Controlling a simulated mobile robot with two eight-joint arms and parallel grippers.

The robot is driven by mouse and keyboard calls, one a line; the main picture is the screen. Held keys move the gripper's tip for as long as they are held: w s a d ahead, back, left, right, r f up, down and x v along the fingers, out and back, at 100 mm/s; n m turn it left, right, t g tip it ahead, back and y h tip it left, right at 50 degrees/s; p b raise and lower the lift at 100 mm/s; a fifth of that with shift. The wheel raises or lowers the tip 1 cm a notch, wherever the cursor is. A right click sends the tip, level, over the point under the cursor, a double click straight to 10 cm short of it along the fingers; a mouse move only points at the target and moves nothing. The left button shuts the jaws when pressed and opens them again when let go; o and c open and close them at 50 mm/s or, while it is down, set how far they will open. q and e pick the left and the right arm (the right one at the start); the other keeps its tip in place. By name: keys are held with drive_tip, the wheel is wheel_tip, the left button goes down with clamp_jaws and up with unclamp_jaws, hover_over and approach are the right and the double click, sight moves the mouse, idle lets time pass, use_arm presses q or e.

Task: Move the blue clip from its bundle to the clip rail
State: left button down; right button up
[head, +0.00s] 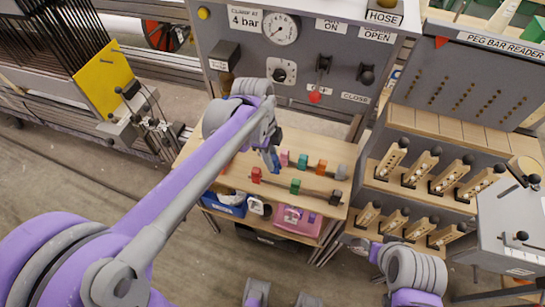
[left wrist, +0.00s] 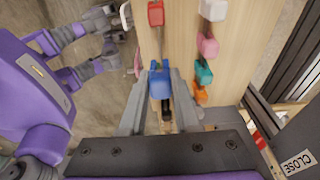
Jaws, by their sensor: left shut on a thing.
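My left gripper (head: 273,160) is shut on the blue clip (left wrist: 160,85), over the wooden bench (head: 225,165). In the left wrist view the clip sits between the two grey fingers of the left gripper (left wrist: 158,100); whether its underside touches anything is hidden. A back row on the bench holds a pink clip (head: 284,158), a teal clip (head: 302,161) and an orange clip (head: 321,168). A front row has a red clip (head: 256,174), a green clip (head: 295,187) and a black clip (head: 335,198). My right gripper (head: 357,244) is low at the right, apart from the bench; its fingers are unclear.
A control panel (head: 345,85) with gauge and levers stands behind the bench. Wooden peg racks (head: 420,125) are at the right. Blue (head: 226,207) and pink (head: 297,220) bins sit on the shelf below. A yellow plate (head: 104,82) and dark threads are at the left.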

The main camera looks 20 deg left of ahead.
use_arm(q)
drive_tip(key=b, duration=0.4)
hover_over(273, 181)
drive_tip(key=shift+a+f, duration=0.15)
drive_tip(key=shift+f, duration=2.9)
drive_tip(key=shift+f+b, duration=0.55)
drive_tip(key=shift+f, duration=0.15)
drive_tip(key=shift+a+f+b, duration=0.1)
drive_tip(key=shift+f+b, duration=0.55)
drive_tip(key=shift+f, duration=0.45)
drive_tip(key=c, duration=0.6)
unclamp_jaws()
drive_tip(key=shift+o, duration=0.2)
drive_tip(key=shift+r, duration=0.15)
wheel_tip(273, 181, up, 10)
drive_tip(key=a+p, duration=0.1)
drive_tip(key=a, duration=0.1)
drive_tip(key=shift+r+p, duration=0.25)
drive_tip(key=shift+p, duration=0.15)
